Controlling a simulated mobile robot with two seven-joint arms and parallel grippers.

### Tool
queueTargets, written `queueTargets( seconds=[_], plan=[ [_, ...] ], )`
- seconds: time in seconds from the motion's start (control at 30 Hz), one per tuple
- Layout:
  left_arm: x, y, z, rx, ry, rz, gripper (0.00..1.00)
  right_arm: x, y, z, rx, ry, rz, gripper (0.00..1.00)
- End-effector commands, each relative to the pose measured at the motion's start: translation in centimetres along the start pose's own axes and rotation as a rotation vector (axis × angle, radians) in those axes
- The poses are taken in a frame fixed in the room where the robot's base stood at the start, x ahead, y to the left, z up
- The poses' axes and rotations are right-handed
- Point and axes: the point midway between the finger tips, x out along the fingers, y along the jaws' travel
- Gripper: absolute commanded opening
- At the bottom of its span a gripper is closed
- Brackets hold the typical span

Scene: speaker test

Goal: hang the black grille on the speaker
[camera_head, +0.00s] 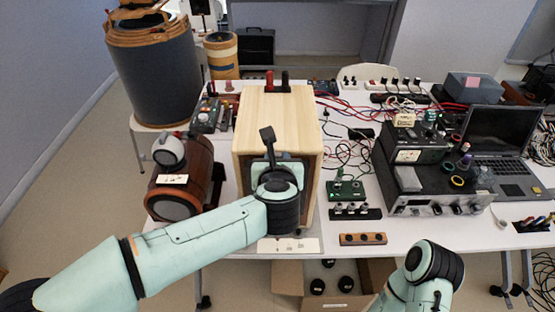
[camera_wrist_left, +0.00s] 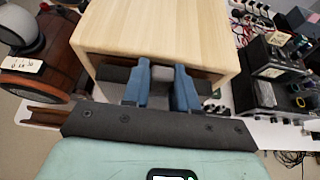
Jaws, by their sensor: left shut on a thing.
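The speaker (camera_head: 277,103) is a tall pale wooden box standing on the table; its top also shows in the left wrist view (camera_wrist_left: 155,30). My left gripper (camera_wrist_left: 162,72) is at the speaker's front, just below its top edge, with two blue fingers close about a grey piece. A dark strip (camera_wrist_left: 112,74) shows on both sides of the fingers and seems to be the black grille. The rest of the grille is hidden behind my wrist, so I cannot tell whether it touches the speaker. My right arm shows at lower right in the head view; its fingers are out of sight.
A brown barrel-shaped cabinet (camera_head: 184,178) stands close left of the speaker. Small boards (camera_head: 346,190), black instruments (camera_head: 437,185), cables and a laptop (camera_head: 503,140) fill the right. A cardboard box (camera_head: 290,280) is on the floor below the table's front edge.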

Motion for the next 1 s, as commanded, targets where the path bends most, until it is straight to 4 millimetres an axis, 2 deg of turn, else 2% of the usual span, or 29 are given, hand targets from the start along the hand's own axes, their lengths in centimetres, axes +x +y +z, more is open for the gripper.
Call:
queueTargets(
  seconds=[1.0],
  plan=[
    [0.81,0.02,0.41,0.000,-0.001,0.001,0.00,-0.18,-0.08,-0.05,0.000,0.001,0.000,0.40]
  ],
)
